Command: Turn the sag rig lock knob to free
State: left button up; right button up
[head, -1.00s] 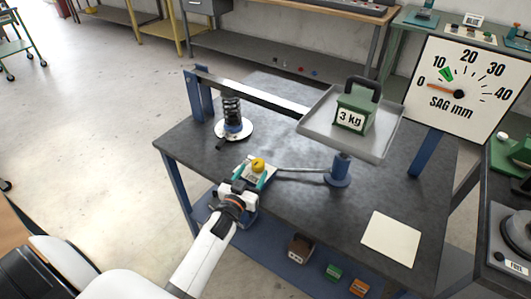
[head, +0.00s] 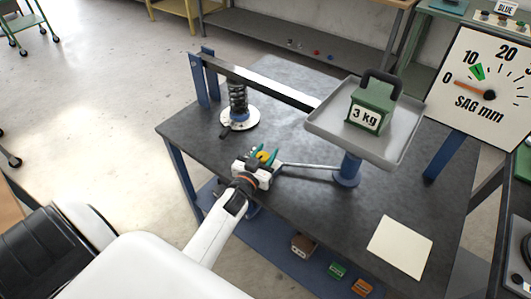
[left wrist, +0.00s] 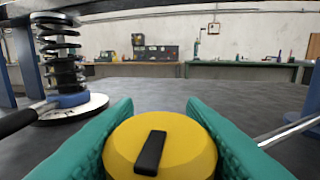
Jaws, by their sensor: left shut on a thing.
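My left gripper (head: 264,155) is shut on the yellow lock knob (left wrist: 190,150) at the near left edge of the dark table. In the left wrist view its teal fingers lie on both sides of the round knob. The knob's black bar stands nearly upright, tilted slightly right. In the head view the fingers hide part of the knob. The rig's lever arm (head: 270,84) runs from the blue posts to a grey tray (head: 330,126) with a green 3 kg weight (head: 368,107). A black coil spring (head: 238,97) stands under the arm. My right gripper is out of view.
The SAG mm dial (head: 499,70) stands at the right, its orange needle near 0. A thin metal rod (head: 308,166) runs from the knob to a blue post (head: 348,172). A blank cream card (head: 400,247) lies on the table's near right.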

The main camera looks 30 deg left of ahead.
pick_arm(q)
jog(key=shift+r+m+h+p, duration=0.15)
jog(key=shift+m+h+p, duration=0.35)
jog(key=shift+h, duration=0.3)
jog(key=shift+m+h+p, duration=0.45)
jog(key=shift+m+h, duration=0.25)
jog(key=shift+h, duration=0.4)
jog(key=shift+d+m+h, duration=0.15)
jog(key=shift+m+h, duration=0.65)
jog(key=shift+h, duration=0.4)
jog(key=m+h, duration=0.1)
jog(key=m+g+h, duration=0.1)
jog(key=h, duration=0.1)
jog(key=shift+d+f+b, duration=0.2)
jog(key=shift+b, duration=0.1)
jog(key=shift+s+d+r+m+g+h+b, duration=0.15)
jog(key=shift+m+g+h+b, duration=0.3)
jog(key=shift+m+g+h, duration=0.4)
jog(key=shift+d+f+m+g+h+b, duration=0.1)
jog(key=shift+m+g+h+b, duration=0.45)
jog(key=shift+h, duration=0.6)
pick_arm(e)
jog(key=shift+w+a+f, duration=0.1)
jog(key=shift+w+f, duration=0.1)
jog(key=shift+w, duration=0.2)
pick_arm(q)
jog(key=shift+r, duration=0.1)
